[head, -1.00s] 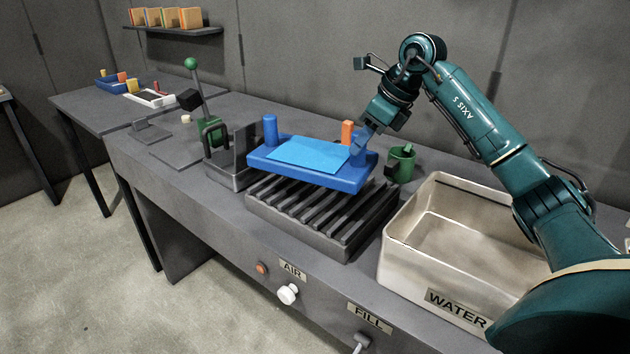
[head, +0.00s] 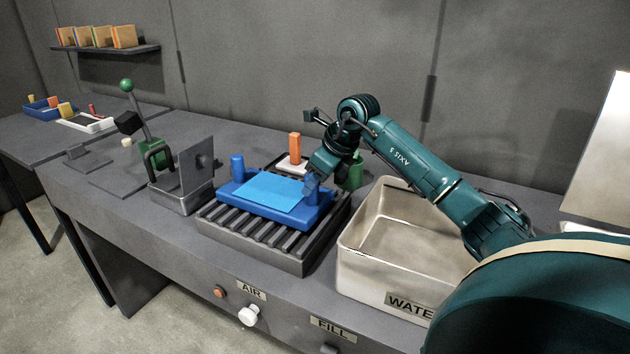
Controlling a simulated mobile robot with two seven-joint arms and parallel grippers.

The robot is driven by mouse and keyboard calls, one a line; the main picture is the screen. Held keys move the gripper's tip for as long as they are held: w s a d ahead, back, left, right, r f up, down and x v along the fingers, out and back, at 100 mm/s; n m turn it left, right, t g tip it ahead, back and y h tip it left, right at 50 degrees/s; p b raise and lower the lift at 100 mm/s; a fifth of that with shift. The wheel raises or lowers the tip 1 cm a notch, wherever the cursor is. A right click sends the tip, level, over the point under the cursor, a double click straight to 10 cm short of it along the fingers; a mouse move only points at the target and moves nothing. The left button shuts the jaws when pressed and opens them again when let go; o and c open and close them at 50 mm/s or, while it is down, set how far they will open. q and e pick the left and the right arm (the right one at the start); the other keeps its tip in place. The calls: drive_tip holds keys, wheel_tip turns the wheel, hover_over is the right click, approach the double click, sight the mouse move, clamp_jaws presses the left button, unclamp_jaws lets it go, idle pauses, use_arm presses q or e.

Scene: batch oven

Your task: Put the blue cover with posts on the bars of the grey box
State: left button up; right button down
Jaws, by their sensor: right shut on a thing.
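The blue cover (head: 250,199) is a flat slab with a lighter blue top and an upright post at each end. It lies level over the dark bars (head: 240,228) of the grey box (head: 275,258), on them or only slightly above; I cannot tell which. Bars show in front of it and at its left. My right gripper (head: 313,181) is shut on the cover's right post, which the fingers partly hide. The left post (head: 237,167) is free. My left gripper is not in view.
An orange block on a white base (head: 292,166) stands behind the cover. A green mug (head: 356,172) is behind my right gripper. The open WATER bin (head: 365,262) is right of the box. A metal holder with an upright plate (head: 196,165) stands close on the left.

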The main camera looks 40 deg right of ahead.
drive_tip(key=c, duration=1.1)
unclamp_jaws()
drive_tip(key=shift+f, duration=0.1)
drive_tip(key=b+v, duration=0.1)
drive_tip(key=v, duration=1.1)
